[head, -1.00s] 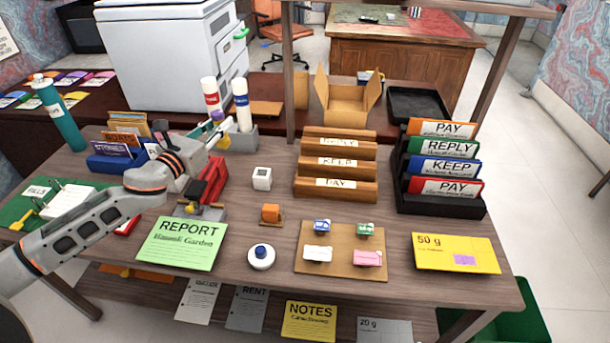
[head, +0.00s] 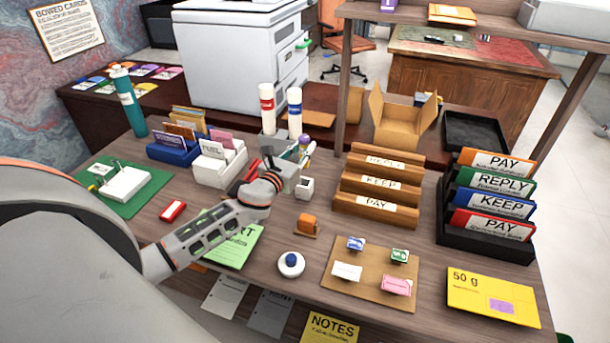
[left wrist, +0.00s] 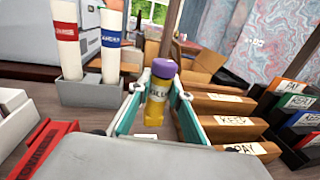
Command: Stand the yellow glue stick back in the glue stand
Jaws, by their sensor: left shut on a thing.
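The yellow glue stick (left wrist: 156,100) has a purple cap and a white label. It is between the teal-edged fingers of my left gripper (left wrist: 157,106), which is shut on it, and it is roughly upright with a slight tilt. In the head view its purple cap (head: 304,141) shows above my left gripper (head: 302,160). The grey glue stand (left wrist: 86,93) holds two white bottles, one with a red band (left wrist: 66,34) and one with a blue band (left wrist: 111,42). The stick is apart from the stand, to its right. My right gripper is not in view.
A stepped wooden rack (head: 345,205) stands right of my left gripper. A white card box (head: 219,168) is to the left. A small white cube (head: 305,188) and an orange item (head: 307,224) sit close in front. A shelf post (head: 344,90) rises behind.

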